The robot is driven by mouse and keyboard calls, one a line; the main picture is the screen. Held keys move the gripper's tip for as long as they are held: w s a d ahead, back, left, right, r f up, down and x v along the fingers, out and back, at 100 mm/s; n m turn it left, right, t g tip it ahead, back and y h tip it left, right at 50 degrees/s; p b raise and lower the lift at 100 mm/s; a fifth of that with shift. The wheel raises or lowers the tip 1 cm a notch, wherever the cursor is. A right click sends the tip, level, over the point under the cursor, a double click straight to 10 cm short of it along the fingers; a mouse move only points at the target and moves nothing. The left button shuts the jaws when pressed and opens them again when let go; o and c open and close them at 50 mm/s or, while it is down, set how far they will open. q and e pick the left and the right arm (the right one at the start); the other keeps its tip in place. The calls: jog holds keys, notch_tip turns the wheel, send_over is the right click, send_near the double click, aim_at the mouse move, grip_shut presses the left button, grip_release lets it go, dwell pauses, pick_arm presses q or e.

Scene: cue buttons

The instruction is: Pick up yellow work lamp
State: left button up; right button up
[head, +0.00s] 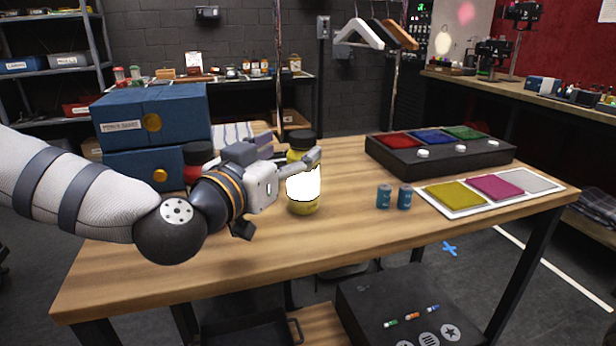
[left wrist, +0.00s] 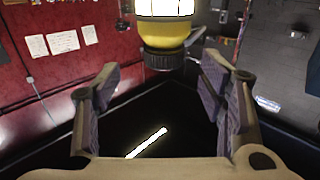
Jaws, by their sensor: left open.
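The yellow work lamp (head: 304,207) stands upright on the wooden table, with a black top, a glowing white middle and a yellow base. My left gripper (head: 306,160) comes in from the left at the height of the lamp's upper part, and its fingers overlap the lamp in the head view. In the left wrist view my left gripper (left wrist: 163,85) is open with nothing between its fingertips. The lamp (left wrist: 164,32) shows upside down at the top of that view, beyond the fingers and cut off by the frame edge. My right gripper is not in view.
Blue boxes (head: 150,118) stand on the table's left, behind my left arm. Two small teal cans (head: 384,196) stand right of the lamp. A black tray with coloured pads (head: 440,153) and a white mat with coloured squares (head: 440,211) lie at right. The front tabletop (head: 200,280) is clear.

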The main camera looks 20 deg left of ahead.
aim_at(296, 143)
pick_arm(q)
jog(key=w, duration=0.6)
jog(key=shift+w+d+b, duration=0.3)
jog(key=shift+d+b, duration=0.05)
jog(key=shift+d, duration=0.05)
grip_shut()
